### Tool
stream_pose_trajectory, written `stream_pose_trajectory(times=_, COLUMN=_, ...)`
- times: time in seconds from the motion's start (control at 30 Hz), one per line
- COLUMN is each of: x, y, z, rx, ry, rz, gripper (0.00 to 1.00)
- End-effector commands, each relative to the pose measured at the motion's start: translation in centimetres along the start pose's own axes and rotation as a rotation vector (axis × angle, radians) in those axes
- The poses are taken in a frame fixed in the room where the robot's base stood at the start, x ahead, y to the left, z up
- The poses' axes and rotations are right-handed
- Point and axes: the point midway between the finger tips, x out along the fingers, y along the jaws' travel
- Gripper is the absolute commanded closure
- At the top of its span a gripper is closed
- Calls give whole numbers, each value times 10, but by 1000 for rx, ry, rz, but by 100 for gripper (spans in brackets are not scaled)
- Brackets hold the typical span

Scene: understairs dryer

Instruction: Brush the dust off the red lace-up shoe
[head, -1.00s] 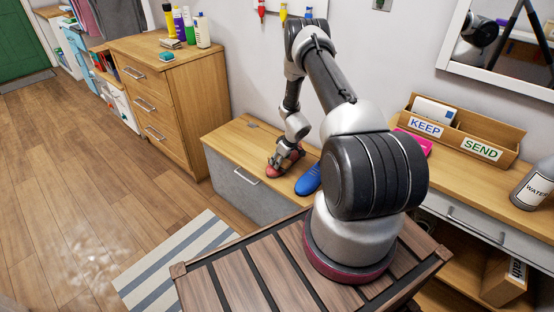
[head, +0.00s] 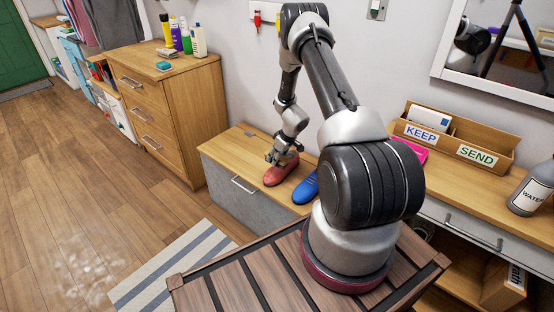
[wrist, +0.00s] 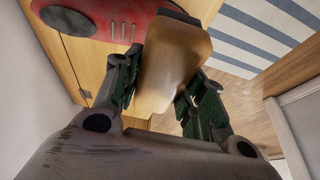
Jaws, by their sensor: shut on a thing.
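The red lace-up shoe (head: 283,172) lies on the wooden top of a low bench (head: 228,150). In the wrist view the red shoe (wrist: 95,18) is at the top, with its dark opening and pale laces showing. My gripper (head: 276,158) is at the shoe, over its rear and left side in the head view. In the wrist view my gripper (wrist: 160,95) is shut on a tan, block-shaped brush (wrist: 172,70). The brush overlaps one end of the shoe in that view; its bristles are hidden, and I cannot tell whether it touches. Dust on the shoe cannot be made out.
A blue shoe (head: 306,187) lies close to the right of the red one. A drawer chest (head: 165,110) with bottles stands left. A desk with a letter sorter (head: 458,140) and water bottle (head: 532,188) is right. A striped rug (head: 180,262) lies in front.

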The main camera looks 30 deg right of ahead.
Motion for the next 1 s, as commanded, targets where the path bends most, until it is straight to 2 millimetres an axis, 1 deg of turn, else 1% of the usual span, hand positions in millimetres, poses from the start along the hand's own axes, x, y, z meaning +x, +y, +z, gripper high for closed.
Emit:
stream_pose_trajectory(times=0.2, x=0, y=0, z=0, rx=0, ry=0, rz=0, gripper=79)
stream_pose_trajectory(times=0.3, x=4, y=0, z=0, rx=0, ry=0, rz=-1, gripper=79)
stream_pose_trajectory(times=0.43, x=17, y=0, z=0, rx=2, ry=1, rz=-3, gripper=79)
stream_pose_trajectory(times=0.7, x=50, y=1, z=0, rx=6, ry=5, rz=-8, gripper=79)
stream_pose_trajectory(times=0.83, x=60, y=1, z=0, rx=7, ry=6, rz=-9, gripper=79)
stream_pose_trajectory(times=1.0, x=64, y=1, z=0, rx=8, ry=6, rz=-10, gripper=79)
